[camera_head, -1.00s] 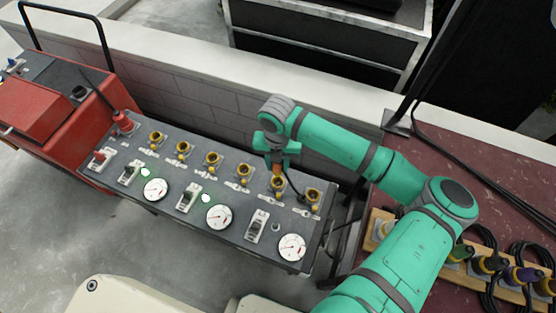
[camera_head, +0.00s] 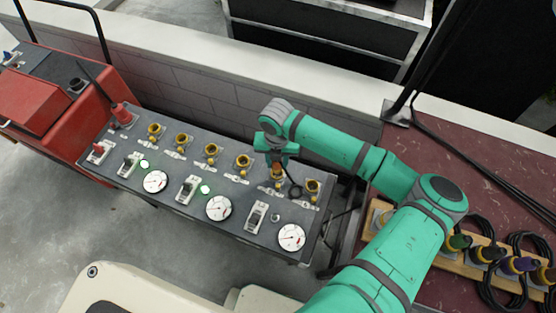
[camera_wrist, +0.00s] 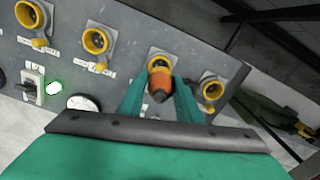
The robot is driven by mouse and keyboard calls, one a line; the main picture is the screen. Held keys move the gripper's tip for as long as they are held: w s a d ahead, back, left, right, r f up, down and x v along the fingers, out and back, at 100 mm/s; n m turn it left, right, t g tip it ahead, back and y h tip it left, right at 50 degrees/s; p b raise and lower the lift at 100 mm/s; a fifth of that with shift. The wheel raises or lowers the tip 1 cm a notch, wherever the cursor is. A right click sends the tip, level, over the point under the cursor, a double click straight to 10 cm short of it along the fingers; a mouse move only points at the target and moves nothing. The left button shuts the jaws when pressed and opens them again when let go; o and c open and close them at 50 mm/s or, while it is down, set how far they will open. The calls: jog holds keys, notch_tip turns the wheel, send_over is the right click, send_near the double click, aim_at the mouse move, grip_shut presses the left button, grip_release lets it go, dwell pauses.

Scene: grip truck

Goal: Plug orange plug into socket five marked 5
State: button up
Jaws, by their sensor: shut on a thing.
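My gripper (camera_head: 276,160) is over the sloping socket panel, at the fifth yellow socket (camera_head: 279,176) from the left. In the wrist view my gripper's fingers (camera_wrist: 160,96) are shut on the orange plug (camera_wrist: 160,82). In the head view my gripper mostly hides the plug. The number markings are too small to read.
The grey panel (camera_head: 118,171) carries a row of yellow sockets, with switches and round gauges (camera_head: 219,208) below. The end socket (camera_head: 313,187) is close on the right. A rack of coloured plugs with black cables (camera_head: 486,254) stands at right. A low wall runs behind.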

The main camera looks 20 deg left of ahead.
aim_at(277, 167)
jog(key=shift+a, duration=0.15)
jog(key=shift+w+f, duration=0.1)
jog(key=shift+f, duration=1.05)
dwell(1.6)
jog(key=shift+f, duration=1.35)
dwell(0.4)
jog(key=o, duration=1.5)
jog(key=shift+f, duration=0.1)
jog(key=shift+r, duration=0.2)
jog(key=shift+r, duration=2.4)
